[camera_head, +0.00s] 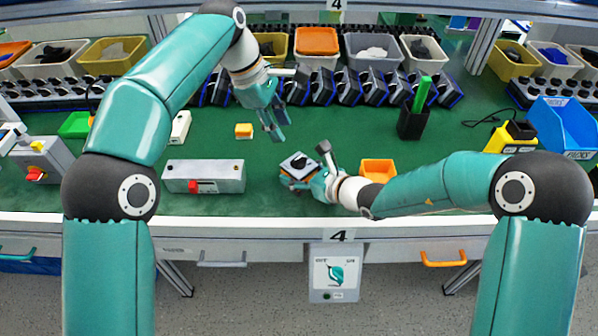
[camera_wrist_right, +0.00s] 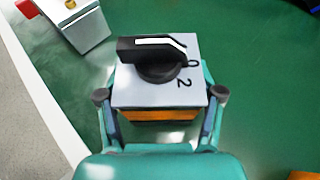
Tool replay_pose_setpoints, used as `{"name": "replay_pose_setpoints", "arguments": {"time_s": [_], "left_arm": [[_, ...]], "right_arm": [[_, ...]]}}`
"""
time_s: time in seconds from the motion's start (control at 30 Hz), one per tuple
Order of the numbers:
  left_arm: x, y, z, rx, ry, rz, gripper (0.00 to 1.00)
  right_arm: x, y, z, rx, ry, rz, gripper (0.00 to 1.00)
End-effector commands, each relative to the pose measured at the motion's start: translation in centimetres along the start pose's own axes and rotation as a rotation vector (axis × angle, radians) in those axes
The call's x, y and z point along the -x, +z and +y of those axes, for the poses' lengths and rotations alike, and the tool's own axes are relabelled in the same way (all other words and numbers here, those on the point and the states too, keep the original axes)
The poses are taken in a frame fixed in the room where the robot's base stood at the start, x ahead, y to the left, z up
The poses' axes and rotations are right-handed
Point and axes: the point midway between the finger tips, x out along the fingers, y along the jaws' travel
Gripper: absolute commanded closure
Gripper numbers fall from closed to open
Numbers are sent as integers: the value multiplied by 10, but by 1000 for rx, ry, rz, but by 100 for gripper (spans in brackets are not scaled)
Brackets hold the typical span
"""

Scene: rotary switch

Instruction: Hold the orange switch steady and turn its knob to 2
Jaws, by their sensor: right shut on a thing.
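The orange switch (camera_wrist_right: 155,118) has a light grey top plate and a black knob (camera_wrist_right: 152,58) with a white line along its handle. The marks 0 and 2 show on the plate beside the knob, and the handle lies away from the 2. My right gripper (camera_wrist_right: 160,98) is shut on the switch, with one finger on each side of its body. In the head view the switch (camera_head: 298,161) is near the table's front edge, partly covered by my right gripper (camera_head: 303,179). My left gripper (camera_head: 277,124) is open and empty above the table, behind the switch and apart from it.
A grey box with a red knob (camera_head: 204,177) stands left of the switch. A small yellow-orange block (camera_head: 243,131) lies behind that box. An orange bin (camera_head: 378,170) is to the right, and a black holder (camera_head: 412,122) is behind it. Green table between them is clear.

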Motion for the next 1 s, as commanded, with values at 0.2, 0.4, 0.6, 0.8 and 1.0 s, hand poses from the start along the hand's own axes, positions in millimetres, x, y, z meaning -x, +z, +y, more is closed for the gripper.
{"name": "replay_pose_setpoints", "arguments": {"time_s": [0.2, 0.4, 0.6, 0.8, 1.0], "left_arm": [[-1, -7, 2, -486, 3, 35, 65], [-3, -10, 5, -952, -13, 74, 65], [-4, -8, 7, -1429, -51, 114, 65], [-6, -1, 10, -1848, -107, 150, 65], [-8, 25, 10, -2080, -159, 180, 65]], "right_arm": [[0, 0, 0, 0, 0, 0, 77], [0, 0, 0, 0, 0, 0, 77], [0, 0, 0, 0, 0, 0, 77], [0, 0, 0, 0, 0, 0, 77], [0, 0, 0, 0, 0, 0, 77]]}}
